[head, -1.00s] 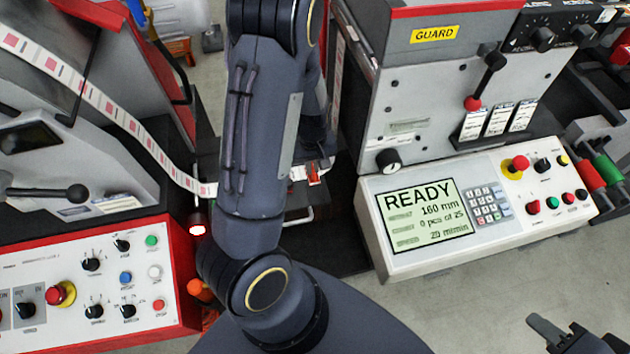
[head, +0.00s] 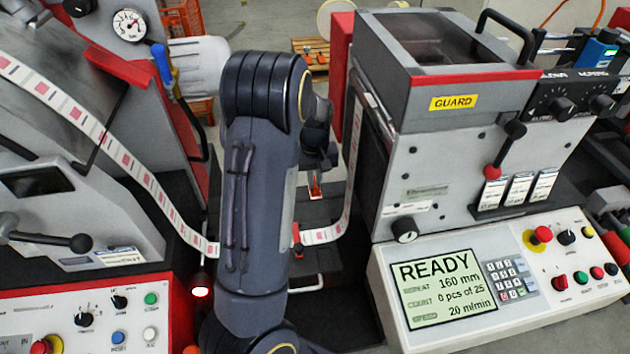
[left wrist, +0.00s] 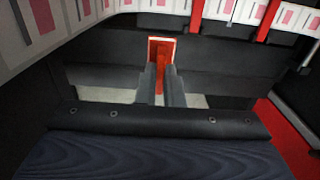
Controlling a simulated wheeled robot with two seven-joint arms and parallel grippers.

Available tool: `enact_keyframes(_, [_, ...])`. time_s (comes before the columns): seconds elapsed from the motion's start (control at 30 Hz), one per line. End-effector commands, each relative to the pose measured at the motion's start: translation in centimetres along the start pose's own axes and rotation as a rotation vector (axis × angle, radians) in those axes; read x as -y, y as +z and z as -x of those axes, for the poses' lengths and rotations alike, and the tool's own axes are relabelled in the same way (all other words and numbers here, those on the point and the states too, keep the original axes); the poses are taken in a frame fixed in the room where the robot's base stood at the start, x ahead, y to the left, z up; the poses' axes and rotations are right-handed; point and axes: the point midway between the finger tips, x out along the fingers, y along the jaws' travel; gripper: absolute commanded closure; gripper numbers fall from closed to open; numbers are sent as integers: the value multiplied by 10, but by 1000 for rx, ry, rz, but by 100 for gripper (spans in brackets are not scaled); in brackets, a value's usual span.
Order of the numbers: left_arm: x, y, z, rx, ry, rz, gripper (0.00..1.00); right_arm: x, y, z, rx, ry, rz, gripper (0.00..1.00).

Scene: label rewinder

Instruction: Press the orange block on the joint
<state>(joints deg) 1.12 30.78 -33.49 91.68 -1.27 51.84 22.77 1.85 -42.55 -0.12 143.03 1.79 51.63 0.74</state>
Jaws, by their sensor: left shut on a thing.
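My left gripper (left wrist: 162,85) is shut on the orange block (left wrist: 162,54), whose front edge shows as a red-orange frame between the fingertips. In the head view the block (head: 316,186) hangs below the left gripper (head: 316,170), beyond the near run of the label web. The label web (head: 178,222) sags between the two machines, and my left arm hides its middle. In the left wrist view the web (left wrist: 232,10) runs across the top, apart from the block. The joint cannot be made out. My right gripper is out of view.
A red clamp-like part (head: 296,233) sits at the web beside my arm. The red-edged control panel (head: 110,325) is at left. The grey guard machine (head: 455,130) and its READY panel (head: 440,290) stand at right. A dark gap lies between the machines.

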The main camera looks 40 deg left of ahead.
Motion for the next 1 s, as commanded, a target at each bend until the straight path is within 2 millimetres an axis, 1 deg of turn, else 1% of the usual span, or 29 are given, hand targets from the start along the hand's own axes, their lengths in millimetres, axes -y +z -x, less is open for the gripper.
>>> enact_keyframes(0.17, [0,0,0,0,0,0,100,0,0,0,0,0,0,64])
enact_keyframes(0.27, [5,1,-4,4,1,4,100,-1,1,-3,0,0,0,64])
enact_keyframes(0.37, [24,6,-16,17,6,17,100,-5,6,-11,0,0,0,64])
enact_keyframes(0.53, [77,28,-44,33,17,32,100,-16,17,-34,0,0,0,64])
enact_keyframes(0.6, [95,37,-52,28,18,30,100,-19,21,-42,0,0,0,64])
enact_keyframes(0.7, [115,50,-58,17,13,20,100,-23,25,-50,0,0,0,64])
enact_keyframes(0.83, [130,60,-62,3,3,7,100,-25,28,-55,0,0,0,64])
enact_keyframes(1.0, [134,63,-63,-3,0,0,100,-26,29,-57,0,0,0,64])
